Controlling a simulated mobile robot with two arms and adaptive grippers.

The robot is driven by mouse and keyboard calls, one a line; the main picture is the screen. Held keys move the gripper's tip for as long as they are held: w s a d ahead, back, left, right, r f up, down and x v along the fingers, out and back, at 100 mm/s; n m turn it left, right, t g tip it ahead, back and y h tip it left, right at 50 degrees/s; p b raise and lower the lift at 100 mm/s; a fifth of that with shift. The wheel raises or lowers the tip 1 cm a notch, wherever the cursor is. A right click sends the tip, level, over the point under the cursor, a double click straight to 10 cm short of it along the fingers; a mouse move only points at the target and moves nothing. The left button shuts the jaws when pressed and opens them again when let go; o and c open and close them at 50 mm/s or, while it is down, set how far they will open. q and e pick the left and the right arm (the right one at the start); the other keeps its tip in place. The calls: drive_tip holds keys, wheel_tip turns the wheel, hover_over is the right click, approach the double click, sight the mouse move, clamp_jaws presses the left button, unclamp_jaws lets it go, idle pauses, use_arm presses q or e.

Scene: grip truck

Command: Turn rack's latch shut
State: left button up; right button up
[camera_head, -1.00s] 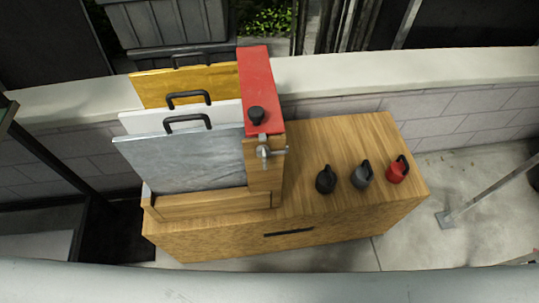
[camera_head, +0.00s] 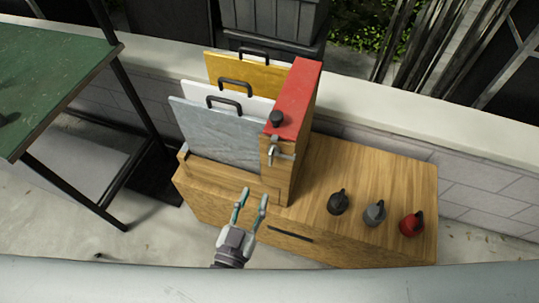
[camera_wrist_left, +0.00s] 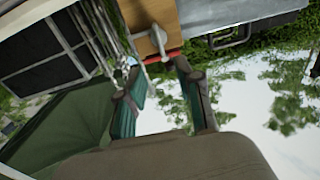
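The rack (camera_head: 278,182) is a wooden frame with a red top (camera_head: 297,98) and a black knob. The wrist view shows a metal latch part (camera_wrist_left: 157,42) beyond the fingers, against the wood. My left gripper (camera_head: 253,195) is open and empty, in front of and lower than the latch in the head view, fingers pointing toward the rack. In the wrist view my left gripper (camera_wrist_left: 159,66) also has its fingers apart. My right gripper is not in view.
Grey (camera_head: 215,133), white and yellow panels with black handles stand in the rack. A black, a grey (camera_head: 375,214) and a red jug (camera_head: 411,223) stand on the cabinet top (camera_head: 370,165). A green table (camera_head: 60,75) is at the left. A low wall runs behind.

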sight(269, 160)
use_arm(q)
drive_tip(key=p+x, duration=0.2)
drive_tip(key=x, duration=1.1)
drive_tip(key=shift+w+f, duration=0.1)
drive_tip(key=shift+f, duration=0.05)
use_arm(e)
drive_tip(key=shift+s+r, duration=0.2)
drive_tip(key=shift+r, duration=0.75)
use_arm(q)
clamp_jaws()
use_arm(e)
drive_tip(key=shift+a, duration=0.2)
